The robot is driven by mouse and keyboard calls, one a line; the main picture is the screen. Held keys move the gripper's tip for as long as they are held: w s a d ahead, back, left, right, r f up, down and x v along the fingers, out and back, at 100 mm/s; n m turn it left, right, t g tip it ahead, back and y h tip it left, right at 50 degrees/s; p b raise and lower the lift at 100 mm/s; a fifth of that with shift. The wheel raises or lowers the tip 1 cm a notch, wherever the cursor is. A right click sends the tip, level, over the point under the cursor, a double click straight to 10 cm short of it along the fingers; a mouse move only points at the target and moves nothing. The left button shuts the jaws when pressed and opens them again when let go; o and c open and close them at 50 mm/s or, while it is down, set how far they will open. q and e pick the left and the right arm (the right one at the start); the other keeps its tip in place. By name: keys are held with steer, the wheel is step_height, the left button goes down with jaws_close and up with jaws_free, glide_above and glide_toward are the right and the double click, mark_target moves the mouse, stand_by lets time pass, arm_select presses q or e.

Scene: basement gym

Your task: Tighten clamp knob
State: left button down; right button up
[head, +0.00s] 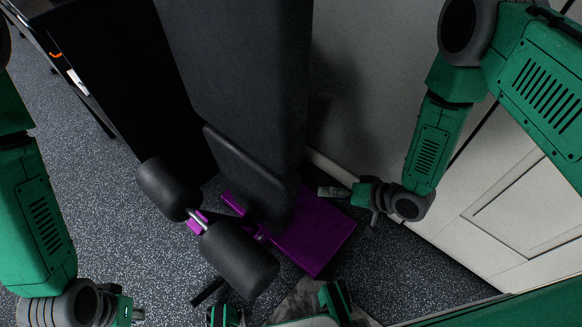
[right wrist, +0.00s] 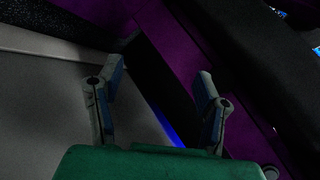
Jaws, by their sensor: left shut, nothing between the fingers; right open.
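I cannot clearly pick out the clamp knob in either view. The bench's purple frame (head: 318,232) stands below the black pad in the head view. Its purple metal also fills the upper part of the right wrist view (right wrist: 187,35). My right gripper (head: 332,191) points left, close to the upright pad and above the frame. In the right wrist view its two fingers (right wrist: 160,72) are spread, with nothing between them. My left gripper (head: 136,314) is shut and empty at the lower left, over the floor and apart from the bench.
Two black foam rollers (head: 240,258) stick out in front of the bench. A tall black pad (head: 245,75) rises in the middle. A pale panelled wall (head: 525,205) bounds the right side. Speckled floor (head: 110,190) is clear at the left.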

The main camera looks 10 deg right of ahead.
steer(key=w+r+y, duration=0.3)
steer(key=w+y, duration=0.2)
steer(key=w, duration=0.1)
steer(key=s+d+r+n+g+y+p, duration=0.1)
steer(key=s+d+r+n+g+y, duration=0.1)
steer(key=d+g+y, duration=0.2)
steer(key=w+a+f+b, duration=0.1)
steer(key=a+b, duration=0.1)
steer(key=a, duration=1.2)
steer(key=shift+w+f+g, duration=0.35)
steer(key=shift+w+g, duration=0.05)
steer(key=shift+a, duration=0.1)
steer(key=c, duration=1.2)
